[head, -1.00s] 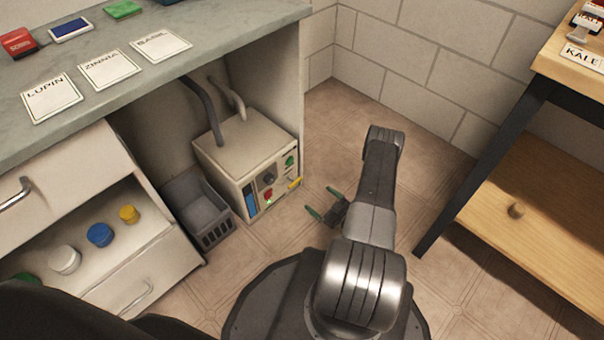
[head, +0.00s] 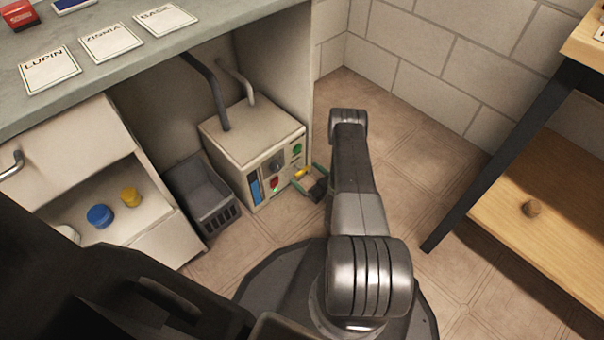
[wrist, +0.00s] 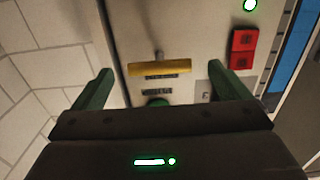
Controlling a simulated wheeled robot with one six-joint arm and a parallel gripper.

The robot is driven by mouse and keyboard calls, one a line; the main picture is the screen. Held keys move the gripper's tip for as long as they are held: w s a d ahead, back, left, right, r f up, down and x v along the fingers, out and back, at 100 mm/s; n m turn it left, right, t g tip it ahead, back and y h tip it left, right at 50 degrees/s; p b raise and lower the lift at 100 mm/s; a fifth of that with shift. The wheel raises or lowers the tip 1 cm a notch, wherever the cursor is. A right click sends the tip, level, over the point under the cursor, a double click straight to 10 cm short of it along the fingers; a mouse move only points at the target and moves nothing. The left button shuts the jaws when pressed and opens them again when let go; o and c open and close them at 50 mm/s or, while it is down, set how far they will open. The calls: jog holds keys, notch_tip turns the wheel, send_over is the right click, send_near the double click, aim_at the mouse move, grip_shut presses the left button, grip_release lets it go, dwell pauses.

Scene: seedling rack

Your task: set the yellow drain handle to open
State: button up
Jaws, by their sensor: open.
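The yellow drain handle (wrist: 160,68) is a short bar on the front panel of a cream box unit (head: 250,137) under the counter. In the wrist view it lies across the picture, just beyond and between my fingertips, with small labels beside it that I cannot read. In the head view the handle (head: 301,173) shows at the panel's right edge, partly covered by my gripper. My gripper (wrist: 155,85) is open, with green fingers spread wider than the handle. It also shows in the head view (head: 308,178), right at the panel. Nothing is between the fingers clearly in grip.
The panel also carries a red switch (wrist: 243,50), a lit green indicator (wrist: 250,4) and a blue strip (wrist: 291,55). A grey basket (head: 205,195) stands left of the unit. An open drawer holds a blue lid (head: 99,216). A wooden shelf table (head: 545,225) stands at right.

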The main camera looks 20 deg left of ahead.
aim_at(303, 172)
jog(key=shift+b+x, duration=0.35)
jog(key=shift+x, duration=1.25)
jog(key=c, duration=1.3)
jog(key=v, duration=0.4)
jog(key=shift+s+d+p, duration=0.1)
jog(key=shift+d+p, duration=0.15)
jog(key=shift+p, duration=0.15)
jog(key=o, duration=1.3)
jog(key=shift+d, duration=0.1)
